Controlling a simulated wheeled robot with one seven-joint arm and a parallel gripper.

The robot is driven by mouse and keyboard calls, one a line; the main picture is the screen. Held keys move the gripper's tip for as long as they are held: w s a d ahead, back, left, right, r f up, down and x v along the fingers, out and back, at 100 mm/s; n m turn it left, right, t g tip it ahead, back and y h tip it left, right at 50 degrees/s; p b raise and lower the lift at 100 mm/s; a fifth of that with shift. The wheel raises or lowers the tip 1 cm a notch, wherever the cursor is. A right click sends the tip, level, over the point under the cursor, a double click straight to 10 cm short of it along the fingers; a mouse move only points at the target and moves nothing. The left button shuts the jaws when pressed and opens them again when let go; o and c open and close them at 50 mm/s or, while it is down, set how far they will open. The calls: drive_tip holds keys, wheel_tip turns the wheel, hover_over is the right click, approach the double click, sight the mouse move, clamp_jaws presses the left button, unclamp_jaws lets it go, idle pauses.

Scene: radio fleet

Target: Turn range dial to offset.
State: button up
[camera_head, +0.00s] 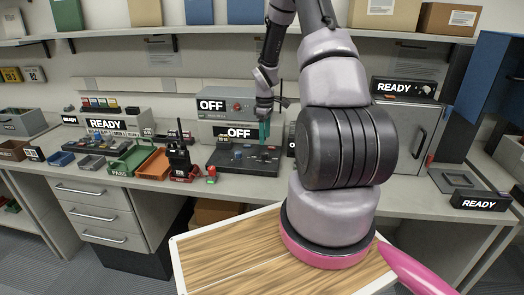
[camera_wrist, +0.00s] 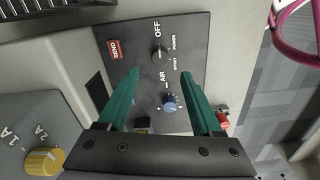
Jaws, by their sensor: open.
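In the wrist view a dark control panel (camera_wrist: 188,40) carries a black dial (camera_wrist: 157,56) with "OFF" and "POWER" beside it; a smaller word there may be "OFFSET" or "START". A blue dial (camera_wrist: 169,103) marked "AIR" sits lower on the panel. I cannot tell which setting either dial points at, and no "range" label is readable. My gripper (camera_wrist: 158,82) is open, its two green fingers apart, over the panel and touching neither dial as far as I see. In the head view my gripper (camera_head: 264,131) points down above the dark console (camera_head: 232,165).
A red SEND button (camera_wrist: 114,49) is on the same panel. A grey panel with a yellow knob (camera_wrist: 43,160) lies beside it. Boxes with OFF signs (camera_head: 212,105) stand behind the console. A black radio (camera_head: 179,160) and a red-topped button (camera_head: 211,174) stand left of it.

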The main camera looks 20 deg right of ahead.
sight(265, 153)
wheel_tip(265, 153, down, 8)
drive_tip(key=shift+r, duration=0.1)
clamp_jaws()
